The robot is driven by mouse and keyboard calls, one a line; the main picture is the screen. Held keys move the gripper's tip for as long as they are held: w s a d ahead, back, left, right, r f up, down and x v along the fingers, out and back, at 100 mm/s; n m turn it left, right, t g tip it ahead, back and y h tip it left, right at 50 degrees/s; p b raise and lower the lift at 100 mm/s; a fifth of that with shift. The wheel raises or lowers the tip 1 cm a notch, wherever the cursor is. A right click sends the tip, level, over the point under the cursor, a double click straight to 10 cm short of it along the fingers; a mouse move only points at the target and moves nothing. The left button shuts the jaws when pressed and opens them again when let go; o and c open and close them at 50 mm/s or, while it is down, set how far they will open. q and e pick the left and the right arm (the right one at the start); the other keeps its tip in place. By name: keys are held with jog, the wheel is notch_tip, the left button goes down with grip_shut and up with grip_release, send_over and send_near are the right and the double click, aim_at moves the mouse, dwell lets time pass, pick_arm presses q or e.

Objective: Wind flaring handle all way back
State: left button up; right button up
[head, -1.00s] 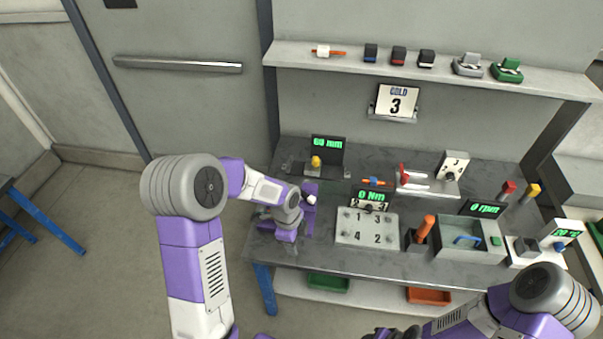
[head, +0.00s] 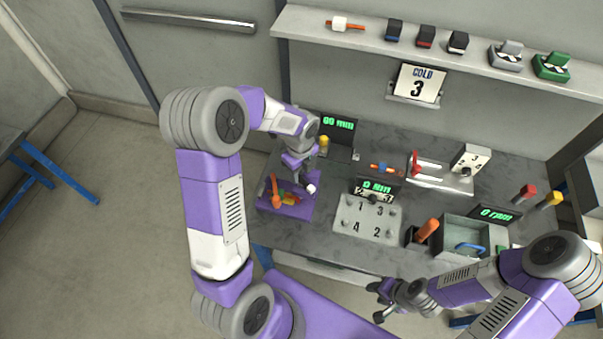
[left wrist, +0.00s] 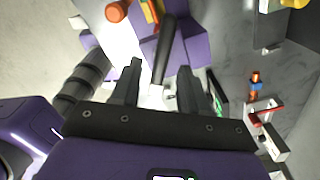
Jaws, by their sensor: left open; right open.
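The purple flaring tool (head: 297,208) sits at the left end of the bench, with an orange lever (head: 275,190) and a white knob (head: 311,188) on it. In the left wrist view a dark bar (left wrist: 164,45), which looks like the flaring handle, runs from the purple body down between my fingers. My left gripper (head: 306,178) is over the tool; it also shows in the left wrist view (left wrist: 160,67) with its fingers open on both sides of the bar. Whether they touch it I cannot tell. My right gripper (head: 383,300) is open and empty before the bench front.
A display with a yellow knob (head: 324,144) stands behind the tool. A numbered plate (head: 368,219) and a grey bin (head: 466,236) are to the right. A shelf (head: 437,57) hangs above.

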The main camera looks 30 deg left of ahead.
aim_at(301, 182)
pick_arm(q)
jog(key=shift+w+f, duration=0.1)
jog(key=shift+f, duration=1.3)
grip_shut()
jog(key=shift+n, duration=0.3)
